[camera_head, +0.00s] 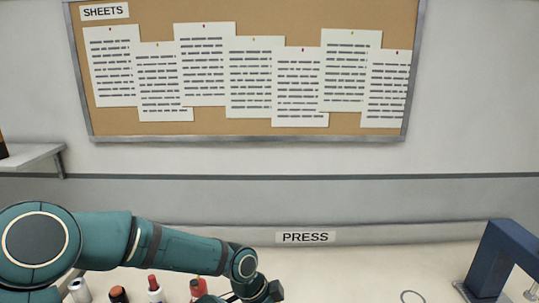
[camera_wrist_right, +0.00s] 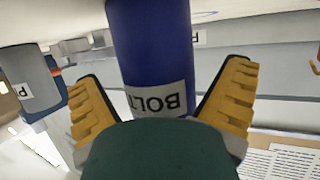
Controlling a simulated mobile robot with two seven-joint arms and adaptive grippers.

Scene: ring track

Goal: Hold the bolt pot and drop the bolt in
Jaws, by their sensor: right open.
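The blue bolt pot (camera_wrist_right: 150,50), labelled BOLT, shows upside down in the right wrist view. It stands between the spread yellow fingers of my right gripper (camera_wrist_right: 163,75), which is open, with a gap visible on each side. The bolt cannot be seen in either view. My right gripper and the pot are outside the head view.
A blue press frame (camera_head: 497,262) stands at the right of the bench (camera_head: 345,275). Small bottles, one red-capped (camera_head: 154,288), stand below my left arm. A grey container (camera_wrist_right: 35,80) with a partly readable label shows in the wrist view. The bench between arm and press looks mostly clear.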

